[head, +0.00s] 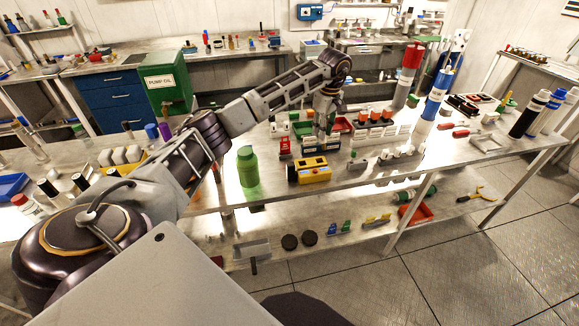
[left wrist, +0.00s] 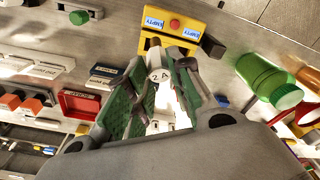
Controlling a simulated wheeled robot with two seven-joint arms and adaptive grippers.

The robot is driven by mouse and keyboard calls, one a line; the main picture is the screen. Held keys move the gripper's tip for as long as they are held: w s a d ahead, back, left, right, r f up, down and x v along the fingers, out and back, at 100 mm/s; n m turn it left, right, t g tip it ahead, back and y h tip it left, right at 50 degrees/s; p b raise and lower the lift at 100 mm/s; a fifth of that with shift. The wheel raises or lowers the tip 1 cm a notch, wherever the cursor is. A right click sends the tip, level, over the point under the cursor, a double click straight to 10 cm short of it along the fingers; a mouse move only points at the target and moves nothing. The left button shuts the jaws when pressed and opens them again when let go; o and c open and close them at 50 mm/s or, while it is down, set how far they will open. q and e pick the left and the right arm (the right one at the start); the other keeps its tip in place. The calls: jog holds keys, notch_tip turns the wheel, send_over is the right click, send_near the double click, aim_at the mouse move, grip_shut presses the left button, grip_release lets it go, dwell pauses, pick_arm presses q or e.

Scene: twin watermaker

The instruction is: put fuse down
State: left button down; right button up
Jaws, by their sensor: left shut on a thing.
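My left gripper (head: 322,128) is over the metal bench in the head view. In the left wrist view its green-padded fingers (left wrist: 158,92) are shut on a white fuse (left wrist: 157,72) marked "2 A". The fuse lies lengthwise between the pads, and its tan end cap points toward a yellow box (left wrist: 174,20). That box has blue "EMPTY" labels and a red button. It also shows in the head view (head: 314,175), in front of the gripper. A red tray (left wrist: 80,105) lies beside the fingers. The fuse is too small to make out in the head view. My right gripper is not in view.
A green bottle (head: 248,168) stands on the bench left of the yellow box. Black, white and orange blocks (left wrist: 28,102) lie near the red tray. Tall red and blue cylinders (head: 433,100) stand to the right. A lower shelf (head: 290,275) holds small parts.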

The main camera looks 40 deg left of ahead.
pick_arm(q)
jog(key=s+a+m+t+y, duration=0.2)
jog(key=s+a+m, duration=0.2)
jog(key=a+m, duration=0.1)
notch_tip(320, 180, down, 7)
jog(key=m, duration=0.1)
jog(key=shift+d+r+t+p, duration=0.15)
jog(key=shift+r+t+p, duration=0.05)
jog(key=shift+t+p, duration=0.2)
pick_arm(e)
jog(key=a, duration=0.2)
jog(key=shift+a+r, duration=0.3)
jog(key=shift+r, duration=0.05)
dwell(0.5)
pick_arm(q)
jog(key=shift+w, duration=0.1)
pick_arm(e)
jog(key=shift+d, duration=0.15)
